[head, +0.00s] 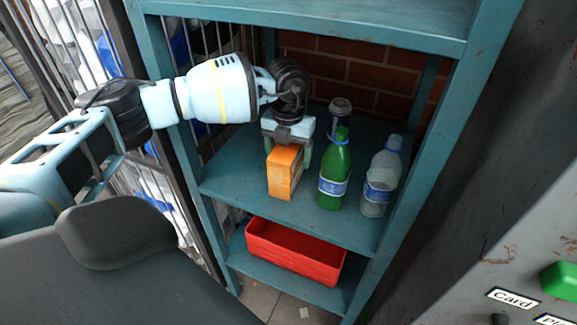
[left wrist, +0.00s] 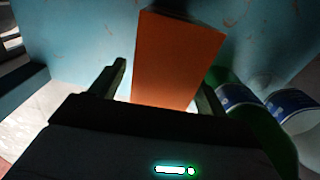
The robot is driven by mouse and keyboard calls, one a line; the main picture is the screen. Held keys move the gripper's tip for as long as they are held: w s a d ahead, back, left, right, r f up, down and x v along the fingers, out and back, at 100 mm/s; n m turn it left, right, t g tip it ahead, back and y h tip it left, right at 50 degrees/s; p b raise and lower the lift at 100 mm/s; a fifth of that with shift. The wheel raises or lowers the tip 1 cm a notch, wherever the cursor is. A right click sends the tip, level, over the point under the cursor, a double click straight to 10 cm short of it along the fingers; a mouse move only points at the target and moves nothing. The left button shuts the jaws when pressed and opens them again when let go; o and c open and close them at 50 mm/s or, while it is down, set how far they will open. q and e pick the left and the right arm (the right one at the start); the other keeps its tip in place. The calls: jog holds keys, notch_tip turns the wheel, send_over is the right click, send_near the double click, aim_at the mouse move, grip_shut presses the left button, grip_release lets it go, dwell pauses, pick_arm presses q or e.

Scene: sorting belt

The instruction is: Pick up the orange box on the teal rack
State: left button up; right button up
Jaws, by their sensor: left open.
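The orange box (head: 284,174) stands upright on the middle shelf of the teal rack (head: 232,181). In the left wrist view the box (left wrist: 178,60) rises between the two fingers of my left gripper (left wrist: 163,88). In the head view my left gripper (head: 291,150) is at the box's top and back, with one finger on each side. The gripper is open, and a gap shows on the left between finger and box. The far side of the box is hidden. My right gripper is in neither view.
A green bottle (head: 334,175) stands close to the right of the box. A clear bottle (head: 380,182) is further right, and a dark-topped jar (head: 339,112) stands behind. A red bin (head: 293,252) sits on the shelf below. The upper shelf (head: 330,24) overhangs the arm.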

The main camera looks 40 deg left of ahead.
pick_arm(q)
jog(key=shift+c, duration=0.3)
jog(key=c, duration=1)
jog(key=shift+o, duration=0.2)
jog(key=shift+r, duration=0.1)
notch_tip(320, 180, up, 7)
jog(key=s+d, duration=1.3)
jog(key=s, duration=0.2)
jog(key=shift+s+b, duration=0.15)
jog(key=shift+b, duration=0.25)
